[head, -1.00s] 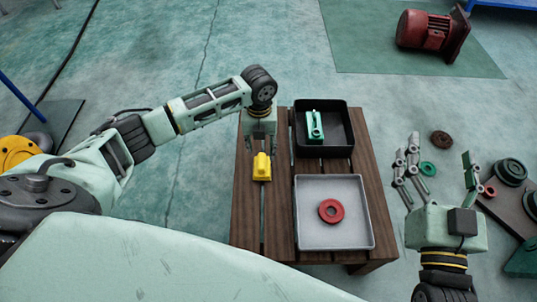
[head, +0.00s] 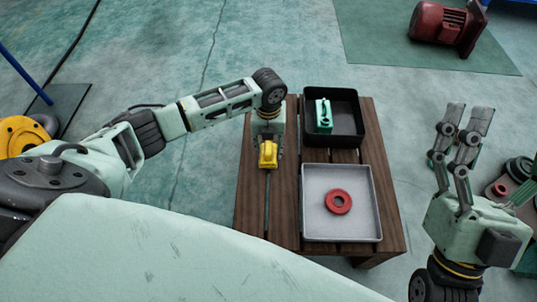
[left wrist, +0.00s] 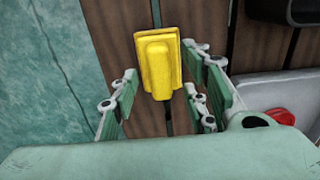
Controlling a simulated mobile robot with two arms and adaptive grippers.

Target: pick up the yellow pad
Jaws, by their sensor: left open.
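The yellow pad (head: 268,156) lies on the left part of the wooden table, over a slot between slats. In the left wrist view the yellow pad (left wrist: 158,62) shows as a block with a raised middle. My left gripper (head: 267,138) is over the table at the pad's far end. In the left wrist view my left gripper (left wrist: 162,98) is open, with one finger left of the pad and one right of it. Whether a finger touches the pad is unclear. My right gripper (head: 495,152) is open and empty, right of the table.
The wooden table (head: 252,203) also bears a black tray (head: 362,120) with a green part (head: 323,116) and a grey tray (head: 320,222) with a red ring (head: 339,202). A red motor (head: 443,24) stands on a floor mat behind.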

